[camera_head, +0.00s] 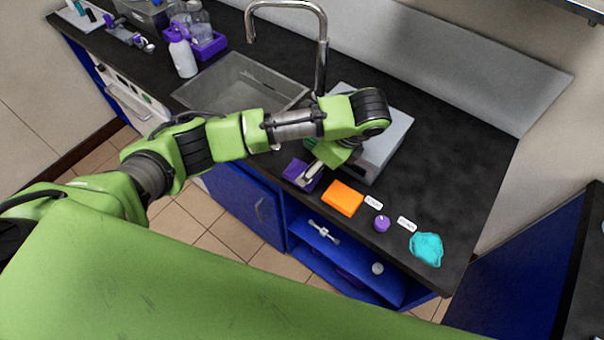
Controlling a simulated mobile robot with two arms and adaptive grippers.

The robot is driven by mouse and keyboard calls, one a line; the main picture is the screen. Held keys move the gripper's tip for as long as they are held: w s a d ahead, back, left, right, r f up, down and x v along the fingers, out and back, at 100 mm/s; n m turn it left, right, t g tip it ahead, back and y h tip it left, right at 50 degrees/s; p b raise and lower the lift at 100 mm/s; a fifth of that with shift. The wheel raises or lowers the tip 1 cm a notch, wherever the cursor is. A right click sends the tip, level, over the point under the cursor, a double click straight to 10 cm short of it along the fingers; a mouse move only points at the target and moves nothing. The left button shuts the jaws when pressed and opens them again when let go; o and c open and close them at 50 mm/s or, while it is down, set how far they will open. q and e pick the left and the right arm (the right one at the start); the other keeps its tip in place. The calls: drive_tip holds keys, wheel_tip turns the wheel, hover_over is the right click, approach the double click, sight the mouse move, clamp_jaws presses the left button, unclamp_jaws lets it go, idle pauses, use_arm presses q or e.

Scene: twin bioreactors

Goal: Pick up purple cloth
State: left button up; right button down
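The purple cloth (295,172) is a small flat dark-purple piece near the front edge of the black counter, left of an orange piece. My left gripper (309,173) reaches down over its right part, with the grey fingers at or just above the cloth. The fingers are small and partly hidden by the green wrist, so I cannot tell whether they are open or touching the cloth. My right gripper is out of view.
An orange folded piece (342,198), a purple round cap (382,224) and a crumpled cyan cloth (426,249) lie rightward along the front edge. A grey box-like device (392,142) stands behind my wrist. The sink (240,85) and faucet (321,60) are at left.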

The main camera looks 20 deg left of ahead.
use_arm(q)
drive_tip(key=shift+a+f+p, duration=0.2)
drive_tip(key=shift+f+p, duration=0.1)
drive_tip(key=shift+f, duration=0.2)
drive_tip(key=p+x, duration=0.1)
drive_tip(key=x, duration=0.2)
drive_tip(key=shift+a+f, duration=0.15)
drive_tip(key=shift+f, duration=0.15)
drive_tip(key=shift+a+f, duration=0.15)
drive_tip(key=shift+f, duration=0.3)
drive_tip(key=c, duration=1)
